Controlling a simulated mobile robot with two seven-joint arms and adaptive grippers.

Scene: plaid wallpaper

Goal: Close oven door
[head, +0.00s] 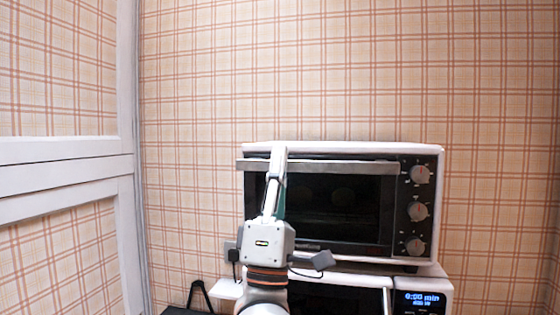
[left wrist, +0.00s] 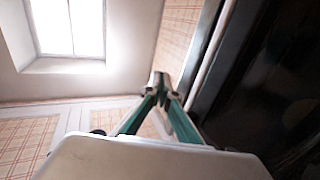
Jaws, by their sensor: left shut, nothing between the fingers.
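The white toaster oven (head: 340,151) stands at the centre right of the head view. Its dark glass door (head: 340,215) is upright, shut or nearly so; I cannot tell whether a small gap is left. The pale bar handle (head: 345,167) runs along the door's top. My left gripper (head: 279,152) is shut and empty, pointing up in front of the handle's left part; contact is unclear. In the left wrist view the closed fingertips (left wrist: 160,84) are just left of the handle (left wrist: 212,50) and dark door (left wrist: 275,75). My right gripper is out of view.
Three knobs (head: 417,212) line the oven's right side. Below it is a second white appliance (head: 350,279) with a lit blue display (head: 422,299). A plaid wall stands behind, and a white-framed panel (head: 65,150) is at left.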

